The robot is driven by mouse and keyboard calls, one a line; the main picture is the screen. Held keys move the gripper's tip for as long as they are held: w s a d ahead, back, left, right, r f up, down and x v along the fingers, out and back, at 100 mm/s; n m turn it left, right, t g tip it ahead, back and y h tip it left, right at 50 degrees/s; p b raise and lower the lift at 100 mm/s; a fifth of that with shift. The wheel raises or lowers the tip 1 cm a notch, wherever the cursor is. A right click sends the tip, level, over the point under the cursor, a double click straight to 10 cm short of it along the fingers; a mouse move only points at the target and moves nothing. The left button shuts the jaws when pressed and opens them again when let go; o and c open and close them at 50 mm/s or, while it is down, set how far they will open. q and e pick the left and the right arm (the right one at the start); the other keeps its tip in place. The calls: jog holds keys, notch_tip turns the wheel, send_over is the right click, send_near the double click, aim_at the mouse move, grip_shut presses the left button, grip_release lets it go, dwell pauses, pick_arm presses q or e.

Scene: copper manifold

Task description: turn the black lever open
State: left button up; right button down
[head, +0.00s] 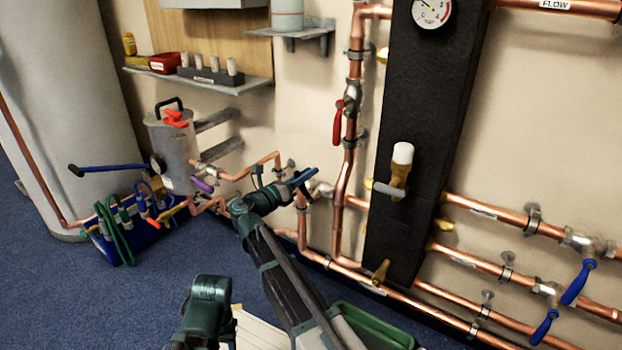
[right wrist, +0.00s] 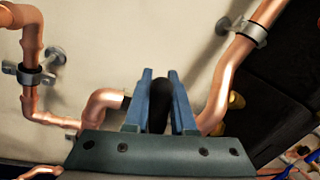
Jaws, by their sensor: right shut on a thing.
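My right gripper (head: 301,180) reaches to the copper pipework low on the wall, left of the black panel. In the right wrist view its two blue fingers (right wrist: 160,105) stand on either side of the black lever (right wrist: 160,92) and are shut on it. The lever's rounded dark end shows between the fingertips; its lower part is hidden behind the gripper body. In the head view the gripper covers the lever, so its angle to the pipe cannot be told.
Copper pipes (head: 341,200) run close around the right gripper. The black panel (head: 428,100) with a gauge (head: 431,10) stands to its right. A red lever (head: 338,122) is above, blue levers (head: 578,283) at right. A blue tray (head: 128,247) with tools lies on the floor at left.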

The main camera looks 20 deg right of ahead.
jog(key=shift+w+a+f+n+b, duration=0.2)
jog(key=shift+w+n+b, duration=0.05)
jog(key=shift+n, duration=0.3)
jog(key=shift+w+a+f+n+b, duration=0.15)
jog(key=shift+w+a+n+b, duration=0.1)
jog(key=shift+n, duration=0.3)
jog(key=c, duration=0.8)
grip_release()
jog(key=shift+o, duration=0.2)
jog(key=shift+r, duration=0.15)
